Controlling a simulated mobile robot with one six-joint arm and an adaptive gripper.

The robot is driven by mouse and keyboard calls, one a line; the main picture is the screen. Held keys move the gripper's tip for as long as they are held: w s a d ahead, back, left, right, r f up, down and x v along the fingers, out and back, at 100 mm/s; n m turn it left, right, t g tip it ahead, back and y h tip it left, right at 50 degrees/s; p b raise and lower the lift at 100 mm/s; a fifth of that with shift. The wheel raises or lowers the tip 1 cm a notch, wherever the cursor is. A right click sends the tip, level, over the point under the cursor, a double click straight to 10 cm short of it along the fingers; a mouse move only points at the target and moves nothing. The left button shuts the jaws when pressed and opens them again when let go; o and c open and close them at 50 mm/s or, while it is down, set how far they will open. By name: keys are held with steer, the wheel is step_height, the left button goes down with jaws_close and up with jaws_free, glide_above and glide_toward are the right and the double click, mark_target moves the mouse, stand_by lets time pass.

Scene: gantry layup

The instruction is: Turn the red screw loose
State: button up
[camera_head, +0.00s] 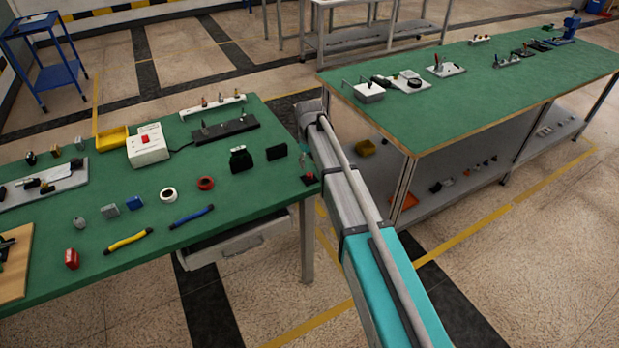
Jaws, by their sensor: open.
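I cannot clearly make out a red screw. A small dark piece with a red part (309,179) sits at the right edge of the near green table (240,185), right beside my arm, and is too small to identify. A red block-like object (72,259) stands near the table's front left edge. My grey and teal arm reaches up from the bottom right to the table's right end. My gripper does not show; the arm's far end is out of sight behind its own links.
A white box with a red button (147,146), a yellow bin (113,138), a black strip (226,130), tape rolls (168,194) and yellow-handled (128,241) and blue-handled (191,216) tools lie on the near table. A second green bench (470,95) stands right. Floor between is clear.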

mark_target(309, 174)
steer(key=shift+f+b, duration=2.45)
steer(key=shift+f, duration=0.35)
jaws_close()
